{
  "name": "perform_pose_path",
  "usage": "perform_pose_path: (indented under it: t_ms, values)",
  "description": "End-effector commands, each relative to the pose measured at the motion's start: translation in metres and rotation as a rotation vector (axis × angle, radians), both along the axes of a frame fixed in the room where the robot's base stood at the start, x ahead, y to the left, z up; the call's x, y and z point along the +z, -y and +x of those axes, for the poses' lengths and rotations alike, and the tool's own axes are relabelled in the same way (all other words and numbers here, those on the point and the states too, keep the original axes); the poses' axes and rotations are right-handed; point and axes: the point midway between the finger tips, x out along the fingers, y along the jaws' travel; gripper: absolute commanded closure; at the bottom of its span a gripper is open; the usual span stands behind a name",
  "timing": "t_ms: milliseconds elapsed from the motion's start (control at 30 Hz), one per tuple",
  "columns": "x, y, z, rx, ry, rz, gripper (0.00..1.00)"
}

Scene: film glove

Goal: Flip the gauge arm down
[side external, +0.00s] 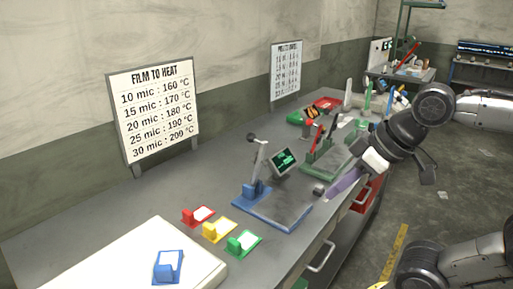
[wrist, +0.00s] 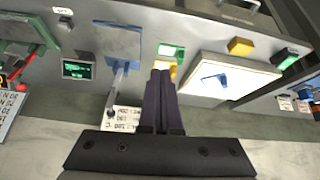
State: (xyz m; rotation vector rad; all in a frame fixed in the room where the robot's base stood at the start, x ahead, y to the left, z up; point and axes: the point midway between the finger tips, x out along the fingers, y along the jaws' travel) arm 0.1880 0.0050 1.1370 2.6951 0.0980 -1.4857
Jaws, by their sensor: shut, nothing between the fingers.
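The gauge (side external: 285,212) has a flat blue-edged base on the bench, with a blue block at its left rear corner. Its grey gauge arm (side external: 259,160) stands up from that block, slightly tilted, with a dark knob at the top. In the wrist view the gauge base (wrist: 122,38) is at the upper left and the gauge arm (wrist: 118,85) points down the picture, left of my fingers. My gripper (side external: 329,196) is shut and empty, with purple fingers, near the right end of the base. Its fingertips (wrist: 161,72) appear apart from the gauge arm.
A small screen (side external: 284,160) stands behind the base. Red (side external: 199,216), yellow (side external: 220,230) and green (side external: 243,243) card holders sit at its left front. A green-based device (side external: 325,160) with a red lever stands behind. A white board (side external: 200,262) holds a blue card holder (side external: 168,267).

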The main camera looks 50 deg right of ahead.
Motion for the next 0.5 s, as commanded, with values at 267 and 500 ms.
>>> perform_pose_path:
  t_ms: [267, 500]
  values:
    - [0.087, 0.007, 0.087, 0.035, 0.072, -0.008, 1.0]
    - [0.13, 0.03, 0.171, 0.03, 0.1, -0.009, 1.0]
